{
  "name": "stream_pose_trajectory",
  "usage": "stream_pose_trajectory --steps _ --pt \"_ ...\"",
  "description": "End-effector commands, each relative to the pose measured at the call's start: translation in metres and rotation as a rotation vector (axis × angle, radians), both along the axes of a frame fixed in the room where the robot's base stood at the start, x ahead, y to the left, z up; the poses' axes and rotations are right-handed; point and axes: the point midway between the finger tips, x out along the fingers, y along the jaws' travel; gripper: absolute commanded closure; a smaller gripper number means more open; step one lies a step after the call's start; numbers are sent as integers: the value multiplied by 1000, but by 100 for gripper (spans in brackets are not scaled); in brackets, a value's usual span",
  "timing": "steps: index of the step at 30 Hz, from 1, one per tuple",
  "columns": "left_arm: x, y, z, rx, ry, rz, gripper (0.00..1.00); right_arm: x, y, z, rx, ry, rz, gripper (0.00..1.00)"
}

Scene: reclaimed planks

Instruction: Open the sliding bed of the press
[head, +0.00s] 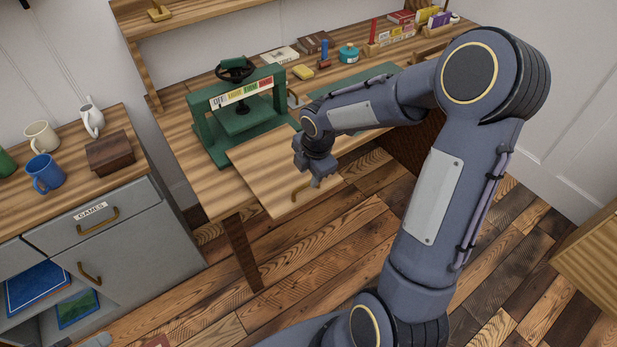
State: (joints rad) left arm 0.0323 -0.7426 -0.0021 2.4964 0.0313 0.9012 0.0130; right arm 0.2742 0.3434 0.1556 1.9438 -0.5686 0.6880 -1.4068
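The green press (205,128) stands on the wooden workbench, with a dark handwheel on top and a coloured label strip across its front beam. Its sliding bed (262,165) is a pale wooden board that reaches out from under the press, past the front edge of the bench. A brass handle (294,193) is on the front of the bed. My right gripper (320,183) points down just right of the handle, over the bed's front right part. I cannot tell whether it touches the handle, and its finger gap is not clear. My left gripper is not in view.
My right arm covers part of the bench's right side. A grey cabinet (140,245) with mugs stands left.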

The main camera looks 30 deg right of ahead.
Motion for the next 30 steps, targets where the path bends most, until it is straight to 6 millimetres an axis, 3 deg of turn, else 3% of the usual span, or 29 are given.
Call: stream_pose_trajectory --steps 3,7,26,30 --pt "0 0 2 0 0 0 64 -4 -1 21 -1 -3 0 68" --pt "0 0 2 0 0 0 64 -6 -1 35 0 -2 0 68" --pt "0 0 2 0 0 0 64 -9 -1 41 1 -1 -6 68" --pt "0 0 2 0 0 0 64 -26 2 59 37 -20 -144 68"
